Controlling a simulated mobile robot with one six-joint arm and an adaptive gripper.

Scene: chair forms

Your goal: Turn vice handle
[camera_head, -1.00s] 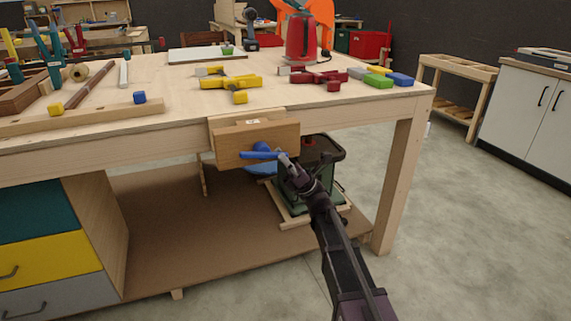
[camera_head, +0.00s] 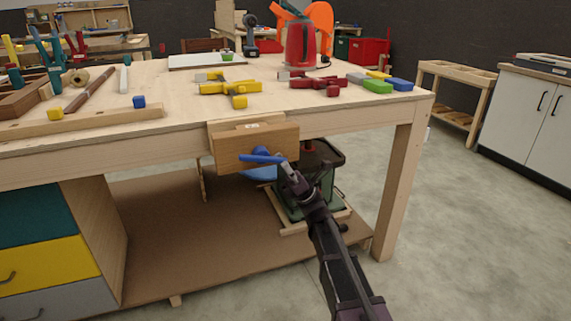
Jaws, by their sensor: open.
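The wooden vice (camera_head: 228,147) is fixed to the front edge of the workbench. Its blue handle (camera_head: 258,158) lies nearly level across the vice's front face, tilted slightly down to the right. My gripper (camera_head: 285,164) is at the right end of the handle, coming up from the lower right. Its jaws are open. It looks to be at or very near the handle's end, but I cannot tell whether they touch.
The workbench top (camera_head: 170,85) holds yellow clamps (camera_head: 222,88), red clamps (camera_head: 310,82), a red kettle-like object (camera_head: 300,42) and coloured blocks (camera_head: 378,86). A dark green machine (camera_head: 318,180) stands on the lower shelf behind my gripper. A bench leg (camera_head: 398,190) stands to the right.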

